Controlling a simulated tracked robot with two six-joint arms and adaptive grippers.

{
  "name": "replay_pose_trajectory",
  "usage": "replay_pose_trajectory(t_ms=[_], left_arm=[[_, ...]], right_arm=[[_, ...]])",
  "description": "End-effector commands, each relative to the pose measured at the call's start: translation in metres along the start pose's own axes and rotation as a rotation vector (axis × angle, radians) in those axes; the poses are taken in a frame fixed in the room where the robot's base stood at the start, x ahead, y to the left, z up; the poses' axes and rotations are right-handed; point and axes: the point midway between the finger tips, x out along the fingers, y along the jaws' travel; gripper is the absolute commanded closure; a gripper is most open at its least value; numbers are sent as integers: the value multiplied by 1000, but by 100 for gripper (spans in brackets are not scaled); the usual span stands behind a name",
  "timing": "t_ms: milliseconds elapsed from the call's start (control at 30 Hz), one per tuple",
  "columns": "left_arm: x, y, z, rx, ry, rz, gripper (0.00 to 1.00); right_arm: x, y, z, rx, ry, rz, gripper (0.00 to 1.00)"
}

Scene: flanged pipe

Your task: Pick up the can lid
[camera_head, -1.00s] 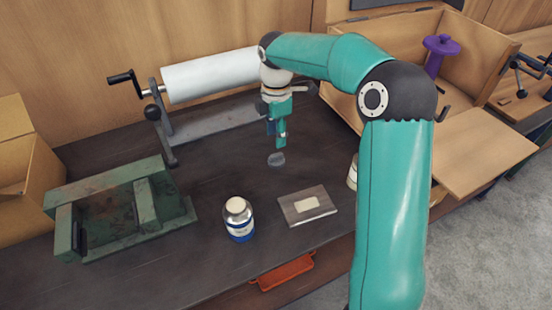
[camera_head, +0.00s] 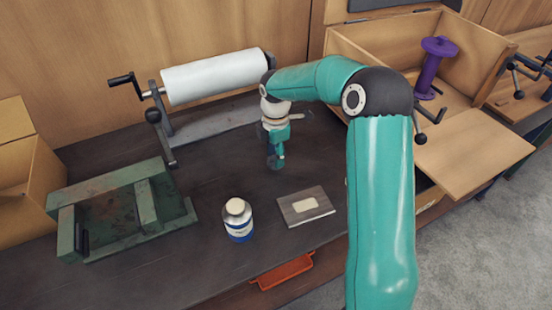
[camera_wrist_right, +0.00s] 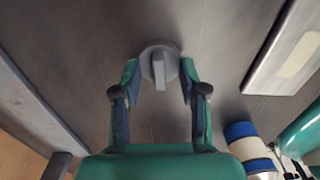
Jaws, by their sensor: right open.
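The can lid (camera_wrist_right: 159,62) is a small grey disc with a raised bar across it, lying on the dark bench top. In the right wrist view it sits between and just beyond the fingertips of my right gripper (camera_wrist_right: 158,75), which is open with one finger on each side. I cannot tell whether the fingers touch it. In the head view my right gripper (camera_head: 275,163) points down at the bench and largely hides the lid. My left gripper is not in view.
A white bottle with a blue band (camera_head: 238,220) and a flat grey plate (camera_head: 306,206) stand nearer the front edge. A green metal frame (camera_head: 120,210) is at left, a white roll on a stand (camera_head: 212,77) behind. An open wooden box (camera_head: 400,50) is at right.

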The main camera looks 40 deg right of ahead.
Motion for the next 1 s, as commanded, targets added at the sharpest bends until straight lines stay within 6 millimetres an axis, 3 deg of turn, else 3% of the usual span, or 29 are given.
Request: replay_pose_trajectory(t_ms=[33, 267, 733, 1000], left_arm=[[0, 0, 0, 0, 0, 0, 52], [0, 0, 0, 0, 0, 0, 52], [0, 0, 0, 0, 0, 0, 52], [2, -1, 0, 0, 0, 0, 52]], right_arm=[[0, 0, 0, 0, 0, 0, 62], [0, 0, 0, -1, 0, 0, 100], [-5, 1, -1, -1, 0, 2, 100], [-34, 2, -1, -1, 0, 6, 100]])
